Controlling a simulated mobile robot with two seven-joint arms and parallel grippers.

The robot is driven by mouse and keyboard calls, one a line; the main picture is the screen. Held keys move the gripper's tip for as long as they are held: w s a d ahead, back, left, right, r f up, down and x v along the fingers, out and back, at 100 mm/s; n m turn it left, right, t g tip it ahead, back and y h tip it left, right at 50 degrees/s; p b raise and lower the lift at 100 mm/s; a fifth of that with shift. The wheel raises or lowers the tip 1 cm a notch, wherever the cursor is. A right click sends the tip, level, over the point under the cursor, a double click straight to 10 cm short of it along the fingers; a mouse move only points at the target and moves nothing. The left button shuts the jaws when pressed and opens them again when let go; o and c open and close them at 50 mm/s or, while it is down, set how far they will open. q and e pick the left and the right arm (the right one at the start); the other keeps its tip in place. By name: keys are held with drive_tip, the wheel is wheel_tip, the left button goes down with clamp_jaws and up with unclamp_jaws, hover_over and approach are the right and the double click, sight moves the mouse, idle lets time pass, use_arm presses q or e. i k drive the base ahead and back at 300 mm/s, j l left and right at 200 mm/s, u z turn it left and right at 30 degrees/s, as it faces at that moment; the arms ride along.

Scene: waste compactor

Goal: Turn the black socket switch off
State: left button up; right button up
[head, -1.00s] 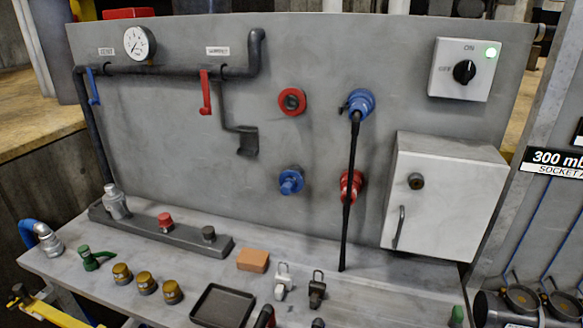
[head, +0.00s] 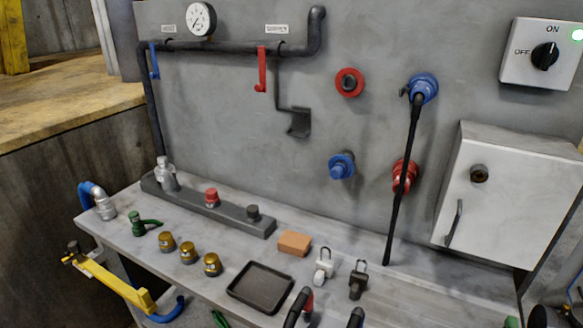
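A white switch box (head: 515,72) is on the grey panel at the upper right of the head view. It has a black rotary knob (head: 545,56) in its middle. "ON" is printed above the knob and "OFF" to its left. The knob's grip stands roughly upright, towards "ON". Neither of my grippers is in view.
Below the switch, a white cabinet (head: 500,205) juts out from the panel. A black cable (head: 403,180) hangs from a blue socket (head: 423,88). The bench holds an orange block (head: 294,243), a dark tray (head: 262,287) and several fittings. The space before the switch looks clear.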

sight(544, 56)
drive_tip(key=z, duration=1.25)
